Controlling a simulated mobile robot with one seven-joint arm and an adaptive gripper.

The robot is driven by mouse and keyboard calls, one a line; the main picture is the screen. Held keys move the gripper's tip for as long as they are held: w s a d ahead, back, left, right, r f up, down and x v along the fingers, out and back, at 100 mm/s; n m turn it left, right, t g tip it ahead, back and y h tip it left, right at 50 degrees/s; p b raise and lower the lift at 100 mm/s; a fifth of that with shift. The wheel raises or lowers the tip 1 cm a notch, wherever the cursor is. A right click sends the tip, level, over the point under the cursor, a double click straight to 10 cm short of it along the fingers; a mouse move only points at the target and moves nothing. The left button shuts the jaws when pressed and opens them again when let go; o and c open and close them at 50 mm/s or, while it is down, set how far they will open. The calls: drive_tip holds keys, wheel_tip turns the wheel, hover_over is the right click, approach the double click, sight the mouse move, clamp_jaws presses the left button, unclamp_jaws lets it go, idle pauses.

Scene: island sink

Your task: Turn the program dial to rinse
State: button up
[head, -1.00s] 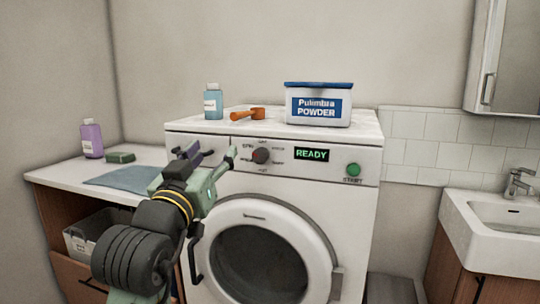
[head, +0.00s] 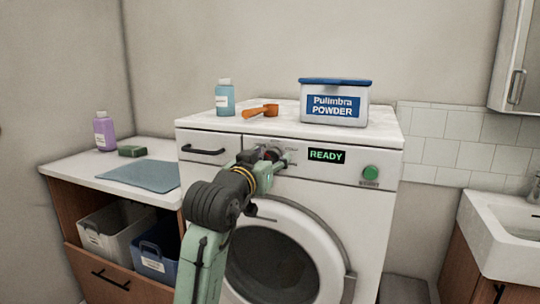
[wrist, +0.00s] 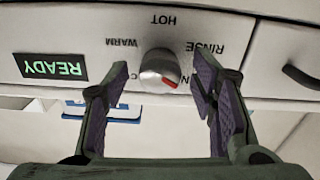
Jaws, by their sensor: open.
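The program dial (wrist: 158,66) is a round grey knob with a red mark on the washing machine's white front. In the wrist view its lettering is upside down: HOT above, WARM at left, RINSE at upper right. The red mark points to the lower right, toward a label ending in N that my finger partly covers. My gripper (wrist: 159,80) is open, with one purple-padded finger on each side of the dial and gaps visible. In the head view my gripper (head: 269,155) is at the dial and largely hides it.
The green READY display (head: 326,156) and green start button (head: 370,172) are right of the dial. The drawer handle (head: 203,151) is at left.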

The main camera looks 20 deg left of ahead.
drive_tip(key=shift+w, duration=0.2)
drive_tip(key=c, duration=1.1)
drive_tip(key=shift+c, duration=0.2)
